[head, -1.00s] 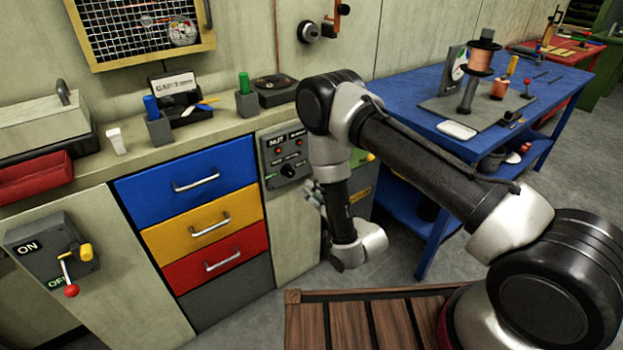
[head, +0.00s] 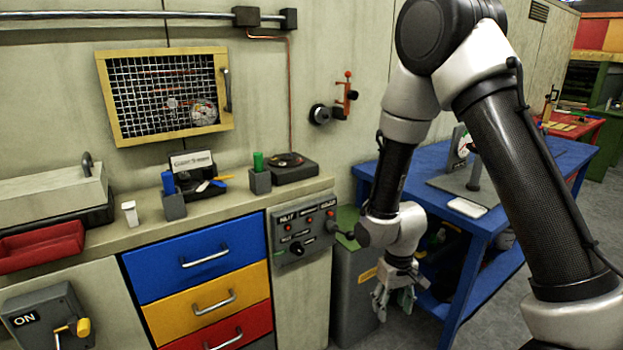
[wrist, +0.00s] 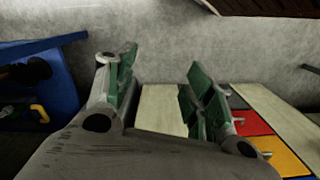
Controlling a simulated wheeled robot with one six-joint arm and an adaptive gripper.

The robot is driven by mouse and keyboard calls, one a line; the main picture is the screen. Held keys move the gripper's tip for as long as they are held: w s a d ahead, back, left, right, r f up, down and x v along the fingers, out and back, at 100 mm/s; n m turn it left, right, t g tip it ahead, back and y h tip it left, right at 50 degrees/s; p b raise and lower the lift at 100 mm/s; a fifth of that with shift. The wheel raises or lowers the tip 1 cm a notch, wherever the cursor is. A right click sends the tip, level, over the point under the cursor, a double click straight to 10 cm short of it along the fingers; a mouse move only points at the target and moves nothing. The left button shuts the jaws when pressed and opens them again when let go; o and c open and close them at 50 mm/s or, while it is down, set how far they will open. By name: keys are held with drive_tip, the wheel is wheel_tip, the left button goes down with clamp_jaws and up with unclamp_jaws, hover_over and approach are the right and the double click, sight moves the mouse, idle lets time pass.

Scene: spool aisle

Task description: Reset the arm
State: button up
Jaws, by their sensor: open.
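My gripper (head: 393,300) hangs below my wrist in the head view, its fingers pointing down. It is in front of the gap between the counter's right end and the blue workbench (head: 478,226). In the wrist view my gripper (wrist: 160,88) shows two green-padded fingers spread wide apart, with nothing between them. My arm is bent, with the elbow high at the top of the head view.
A grey control panel (head: 303,232) with red lights and a knob is just left of my arm. Blue, yellow and red drawers (head: 200,262) are shut in the counter (head: 113,238). A lever switch box (head: 50,318) is at lower left. A green-topped bin (head: 352,275) stands behind my gripper.

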drive_tip(key=s+d+r+m+t, duration=0.1)
drive_tip(key=s+d+r, duration=0.4)
drive_tip(key=r, duration=0.6)
drive_tip(key=s+d+r+m+t, duration=0.1)
drive_tip(key=s+d+r, duration=0.4)
drive_tip(key=r, duration=0.7)
drive_tip(key=s+d+r+m+t, duration=0.1)
drive_tip(key=s+d+r+t, duration=0.2)
drive_tip(key=r, duration=0.8)
drive_tip(key=s+d, duration=0.2)
drive_tip(key=d, duration=0.1)
drive_tip(key=shift+s+r, duration=0.3)
drive_tip(key=shift+s, duration=0.1)
